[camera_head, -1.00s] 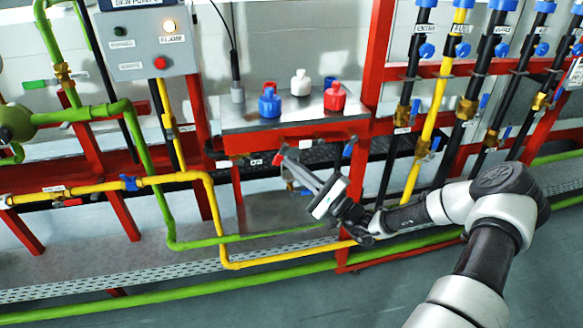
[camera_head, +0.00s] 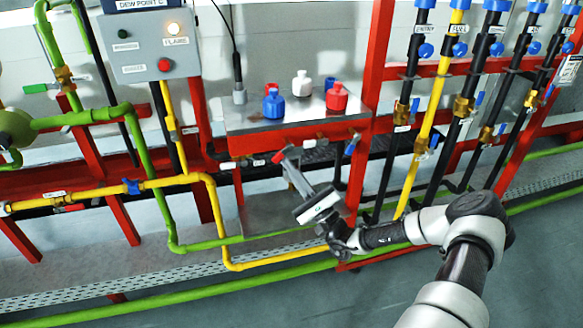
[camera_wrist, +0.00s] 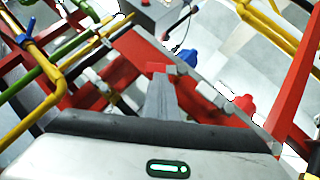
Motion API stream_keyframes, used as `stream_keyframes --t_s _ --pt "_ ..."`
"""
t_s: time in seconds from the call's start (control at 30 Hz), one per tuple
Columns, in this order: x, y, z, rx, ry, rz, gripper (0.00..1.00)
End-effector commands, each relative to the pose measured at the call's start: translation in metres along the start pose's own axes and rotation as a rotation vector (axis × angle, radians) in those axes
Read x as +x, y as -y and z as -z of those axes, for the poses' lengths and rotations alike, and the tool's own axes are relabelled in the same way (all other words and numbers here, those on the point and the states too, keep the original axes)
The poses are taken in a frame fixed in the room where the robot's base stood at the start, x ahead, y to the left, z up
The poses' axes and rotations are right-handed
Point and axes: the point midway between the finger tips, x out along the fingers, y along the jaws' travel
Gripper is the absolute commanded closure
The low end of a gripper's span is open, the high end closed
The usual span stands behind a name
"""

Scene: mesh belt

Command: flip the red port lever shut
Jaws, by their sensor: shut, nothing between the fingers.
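The red port lever (camera_head: 279,157) is a small red handle on the valve row under the front edge of the metal bench. In the wrist view its red end (camera_wrist: 155,68) shows right at the fingertips. My gripper (camera_head: 291,153) comes up from the lower right with its fingers shut and empty. Its tips are beside the lever, just to the right of it; I cannot tell whether they touch. In the wrist view the closed fingers (camera_wrist: 158,90) point up and hide part of the valve behind them.
A blue lever (camera_head: 351,145) sits farther right under the bench (camera_head: 237,120). Blue (camera_head: 273,103), white (camera_head: 301,84) and red (camera_head: 337,97) bottles stand on top. A yellow pipe (camera_head: 212,205) and green pipes run left of and below the arm. A red post (camera_head: 375,60) rises at the right.

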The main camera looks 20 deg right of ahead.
Motion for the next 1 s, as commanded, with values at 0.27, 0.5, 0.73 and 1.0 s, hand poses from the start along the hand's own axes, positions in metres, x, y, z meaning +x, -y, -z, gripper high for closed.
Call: stream_keyframes --t_s 0.27,0.5,0.73,1.0 --pt "0.011 -0.008 -0.01 0.115 0.001 0.113 1.0" --pt "0.017 -0.015 -0.017 0.115 0.001 0.11 1.0" --pt "0.021 -0.018 -0.021 0.113 0.001 0.11 1.0" --pt "0.023 -0.02 -0.022 0.112 0.001 0.11 1.0"
